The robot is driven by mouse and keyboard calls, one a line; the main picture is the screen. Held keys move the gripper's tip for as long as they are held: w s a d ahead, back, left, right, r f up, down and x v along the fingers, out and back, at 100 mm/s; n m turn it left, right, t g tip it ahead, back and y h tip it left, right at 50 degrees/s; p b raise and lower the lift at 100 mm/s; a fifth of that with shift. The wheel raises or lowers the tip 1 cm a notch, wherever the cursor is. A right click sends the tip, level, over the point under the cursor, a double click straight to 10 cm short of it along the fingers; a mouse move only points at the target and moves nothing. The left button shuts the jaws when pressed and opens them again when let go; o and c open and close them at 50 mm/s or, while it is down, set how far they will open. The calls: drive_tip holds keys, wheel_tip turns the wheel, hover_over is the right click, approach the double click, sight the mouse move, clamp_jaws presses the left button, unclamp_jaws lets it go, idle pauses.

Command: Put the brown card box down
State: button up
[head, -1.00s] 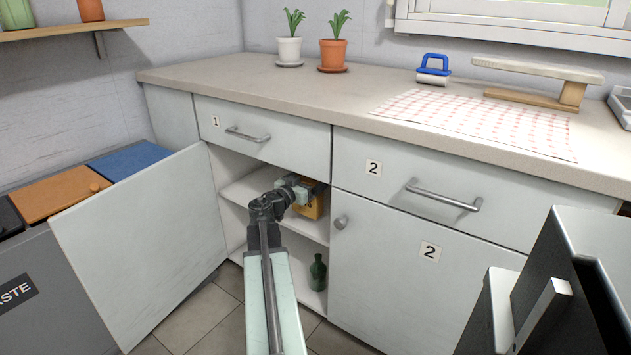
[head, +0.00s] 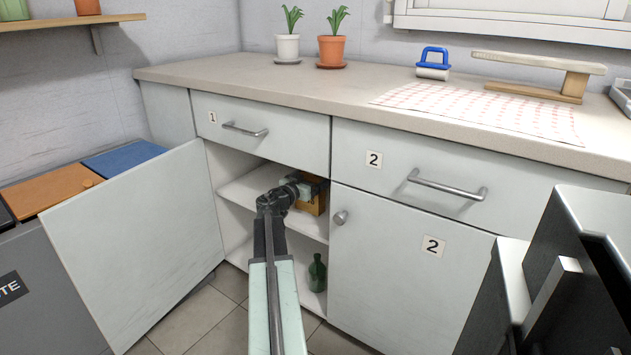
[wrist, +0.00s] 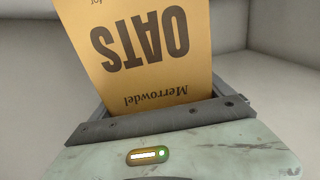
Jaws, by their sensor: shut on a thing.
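The brown card box (head: 314,203) is inside the open cabinet under drawer 1, at the level of the upper shelf (head: 250,190). In the wrist view the brown card box (wrist: 150,60) fills the upper middle and shows the upside-down words "OATS" and "Merrowdel". My gripper (head: 308,188) is shut on the box. In the wrist view my gripper (wrist: 165,120) crosses below the box, and its fingertips are hidden. My arm hides part of the box in the head view, and I cannot tell whether its base touches the shelf.
The cabinet door (head: 140,245) stands open to the left. A green bottle (head: 317,273) stands on the lower level. Closed door 2 (head: 400,265) bounds the opening on the right. Drawer 1 (head: 260,128) is above. A dark appliance (head: 575,270) stands at the right.

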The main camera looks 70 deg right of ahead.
drive_tip(key=shift+f, duration=0.1)
drive_tip(key=o, duration=1.5)
drive_tip(key=shift+s, duration=0.1)
drive_tip(key=shift+a, duration=0.2)
drive_tip(key=v, duration=1.1)
drive_tip(key=shift+a, duration=0.25)
